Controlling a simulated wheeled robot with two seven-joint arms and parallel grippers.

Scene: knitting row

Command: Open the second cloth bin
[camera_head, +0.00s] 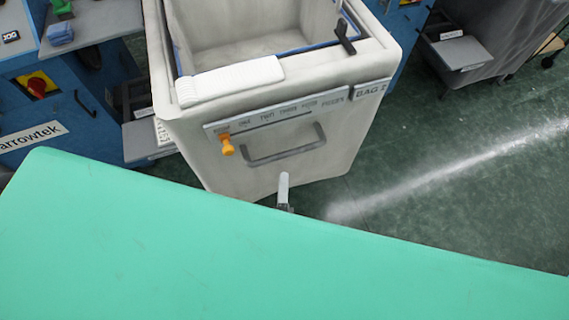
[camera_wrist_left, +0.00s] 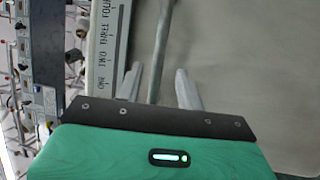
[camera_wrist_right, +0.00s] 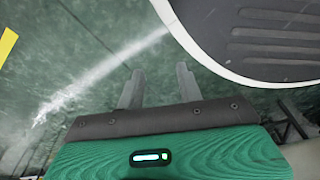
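A pale grey cloth bin (camera_head: 190,145) marked BAG with a partly unreadable sign stands ahead. Its inside shows from above. A white slab (camera_head: 232,80) lies along its front rim. Its front has a word scale (camera_head: 285,110), an orange knob (camera_head: 227,145) and a grey bar handle (camera_head: 285,157). My left gripper (camera_head: 284,188) shows as a grey finger just below the handle. In the left wrist view the handle bar (camera_wrist_left: 161,45) runs between the left gripper's parted fingers (camera_wrist_left: 160,88); contact cannot be told. My right gripper (camera_wrist_right: 160,88) is open and empty above the floor.
Blue machinery (camera_head: 90,85) with a red knob (camera_head: 37,86) and grey shelves stands at the left. Another grey bin (camera_head: 500,35) with a small shelf (camera_head: 462,54) stands at the upper right. The green floor (camera_head: 460,175) right of the near bin is clear.

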